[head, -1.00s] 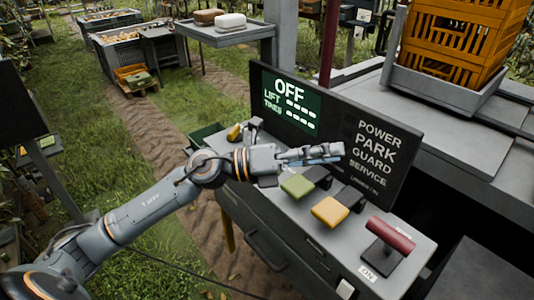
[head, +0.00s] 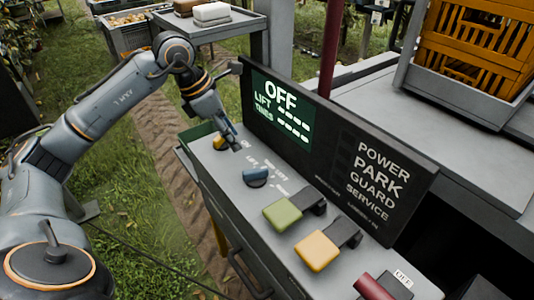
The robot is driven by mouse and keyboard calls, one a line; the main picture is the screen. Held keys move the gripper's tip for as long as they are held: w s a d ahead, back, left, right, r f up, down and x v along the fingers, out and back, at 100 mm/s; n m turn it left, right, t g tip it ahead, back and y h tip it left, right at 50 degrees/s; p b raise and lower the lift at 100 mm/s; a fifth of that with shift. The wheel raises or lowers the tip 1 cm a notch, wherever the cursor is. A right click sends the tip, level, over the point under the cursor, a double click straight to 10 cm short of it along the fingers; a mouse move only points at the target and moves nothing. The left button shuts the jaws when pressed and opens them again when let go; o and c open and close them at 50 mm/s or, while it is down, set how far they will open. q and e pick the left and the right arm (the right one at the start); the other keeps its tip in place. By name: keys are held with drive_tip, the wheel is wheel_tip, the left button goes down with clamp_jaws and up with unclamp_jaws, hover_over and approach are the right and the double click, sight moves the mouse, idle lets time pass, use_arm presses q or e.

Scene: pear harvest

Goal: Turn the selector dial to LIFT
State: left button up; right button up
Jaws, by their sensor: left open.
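A round blue dial (head: 255,177) sits on the grey console top, with small white lettering around it, part of which seems to read LIFT. I cannot tell its pointer position. My left gripper (head: 230,143) points down at the console's far left end, beyond the dial and apart from it. It is open, with its fingertips close to a yellow knob (head: 219,142); I cannot tell if they touch it. The display (head: 281,108) reads OFF, with dashes beside LIFT and TINES. My right gripper is not in view.
A green lever (head: 283,213), a yellow lever (head: 316,250) and a red handle (head: 374,287) stand along the console towards the front. A black panel (head: 382,180) lists POWER, PARK, GUARD, SERVICE. An orange crate (head: 475,45) stands at the upper right.

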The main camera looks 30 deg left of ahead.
use_arm(q)
drive_tip(key=p, duration=0.2)
approach(254, 170)
drive_tip(key=shift+x, duration=1.2)
drive_tip(key=p+x, duration=0.1)
drive_tip(key=x, duration=0.2)
drive_tip(key=shift+w+d+f, duration=0.1)
drive_tip(key=shift+f, duration=0.1)
drive_tip(key=p+x, duration=0.1)
drive_tip(key=x, duration=0.1)
drive_tip(key=shift+w+f, duration=0.1)
drive_tip(key=shift+f, duration=0.3)
drive_tip(key=shift+d+f, duration=0.1)
drive_tip(key=shift+f, duration=0.15)
drive_tip(key=shift+w, duration=0.1)
drive_tip(key=c, duration=0.7)
clamp_jaws()
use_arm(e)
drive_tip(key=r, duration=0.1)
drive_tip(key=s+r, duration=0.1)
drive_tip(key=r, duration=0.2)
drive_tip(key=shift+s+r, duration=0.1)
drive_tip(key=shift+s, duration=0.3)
